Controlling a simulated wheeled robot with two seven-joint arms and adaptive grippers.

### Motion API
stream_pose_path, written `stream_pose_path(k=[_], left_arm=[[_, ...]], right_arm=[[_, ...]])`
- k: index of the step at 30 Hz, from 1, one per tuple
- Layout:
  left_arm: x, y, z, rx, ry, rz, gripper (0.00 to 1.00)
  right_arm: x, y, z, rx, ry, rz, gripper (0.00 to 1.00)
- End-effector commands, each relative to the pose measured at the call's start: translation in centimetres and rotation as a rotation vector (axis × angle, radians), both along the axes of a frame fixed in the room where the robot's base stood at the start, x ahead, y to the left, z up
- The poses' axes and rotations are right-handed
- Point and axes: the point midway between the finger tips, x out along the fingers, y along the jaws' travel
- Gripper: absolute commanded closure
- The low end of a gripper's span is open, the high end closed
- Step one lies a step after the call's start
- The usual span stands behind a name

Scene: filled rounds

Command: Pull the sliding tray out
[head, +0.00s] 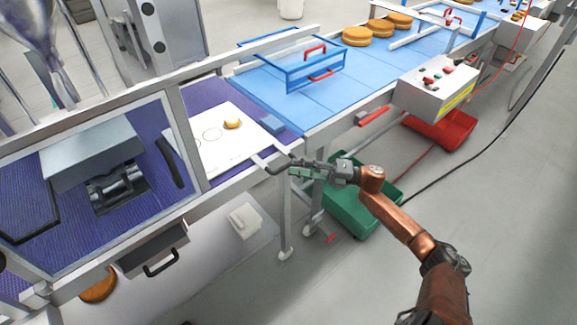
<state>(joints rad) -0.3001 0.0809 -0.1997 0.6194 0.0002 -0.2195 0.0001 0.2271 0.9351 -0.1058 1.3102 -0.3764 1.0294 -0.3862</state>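The sliding tray (205,153) is a flat white plate with faint round outlines, lying on the purple belt at the left of the head view. A small bun-like piece with a pale top (232,123) sits on it. Two pale arms run from its near edge to a dark handle (272,168) that juts past the frame rail. My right gripper (294,171) is at this handle, its fingertips overlapping the handle's right end in the picture. Whether the fingers are closed around the bar is too small to tell. My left gripper is out of view.
A clear-windowed guard (95,190) stands left of the tray. A blue conveyor (350,92) with a blue wire frame (302,66) and brown rounds (357,36) runs right. A green bin (362,212) is on the floor beneath my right arm. Open floor lies in front.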

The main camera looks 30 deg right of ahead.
Motion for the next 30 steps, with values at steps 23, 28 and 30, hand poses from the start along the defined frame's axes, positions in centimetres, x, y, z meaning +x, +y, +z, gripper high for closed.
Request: stream_pose_path(k=[23,28,30], left_arm=[[0.1,-0.1,0.0,-0.001,0.0,0.0,1.0],[0.1,-0.1,0.0,-0.001,0.0,0.0,1.0],[0.1,-0.1,0.0,-0.001,0.0,-0.001,1.0]], right_arm=[[-4.7,-6.3,-0.9,0.001,-0.001,-0.002,0.71],[-4.7,-6.3,-0.9,0.001,-0.001,-0.002,0.71],[-4.7,-6.3,-0.9,0.001,-0.001,-0.002,0.71]])
